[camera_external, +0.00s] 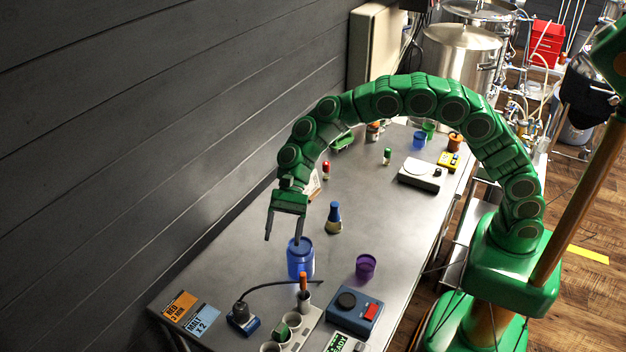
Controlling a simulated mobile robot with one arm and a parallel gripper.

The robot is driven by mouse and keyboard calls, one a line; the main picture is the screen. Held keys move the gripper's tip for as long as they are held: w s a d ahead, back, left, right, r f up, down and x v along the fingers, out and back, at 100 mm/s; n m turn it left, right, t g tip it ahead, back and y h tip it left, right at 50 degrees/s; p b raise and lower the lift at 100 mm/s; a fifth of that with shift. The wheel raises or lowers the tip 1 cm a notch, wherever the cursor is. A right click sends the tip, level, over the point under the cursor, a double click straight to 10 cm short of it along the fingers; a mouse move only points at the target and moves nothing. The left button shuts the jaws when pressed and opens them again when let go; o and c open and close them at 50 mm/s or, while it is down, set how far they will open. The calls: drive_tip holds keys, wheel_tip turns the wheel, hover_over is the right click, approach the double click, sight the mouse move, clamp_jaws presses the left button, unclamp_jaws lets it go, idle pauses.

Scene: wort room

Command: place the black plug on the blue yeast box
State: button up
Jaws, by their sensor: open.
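The black plug (240,311) is near the front left of the steel table, with a dark cord curving from it to the right. It appears to rest on the small blue yeast box (247,328), which shows beneath and around it; the exact contact is too small to tell. My gripper (283,239) is open and empty, pointing down. It is above and to the right of the plug, apart from it. Its right finger overlaps the mouth of a blue jar (300,262) in the picture; I cannot tell whether they touch.
A rack (294,330) with round wells and a device with a black knob (356,310) stand right of the plug. Orange and blue cards (190,311) lie to its left. A purple cup (366,266) and a blue-topped flask (334,219) stand farther back. The table's middle has free room.

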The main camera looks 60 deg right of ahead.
drive_tip(key=s+d+r+n+h, duration=0.2)
drive_tip(key=s+d, duration=0.4)
drive_tip(key=d, duration=0.3)
drive_tip(key=s+d+r+n+t+h, duration=0.1)
drive_tip(key=s+d+r+n+h, duration=0.15)
drive_tip(key=s+d, duration=0.45)
drive_tip(key=s+d+r+n+h, duration=0.15)
drive_tip(key=s+d, duration=0.25)
drive_tip(key=d, duration=0.7)
drive_tip(key=s+d+n+h, duration=0.4)
drive_tip(key=s+d+n, duration=0.1)
drive_tip(key=s+d, duration=1.6)
drive_tip(key=shift+s+f+t+h, duration=0.3)
drive_tip(key=shift+s+t, duration=0.1)
drive_tip(key=shift+s, duration=0.45)
drive_tip(key=shift+a, duration=0.1)
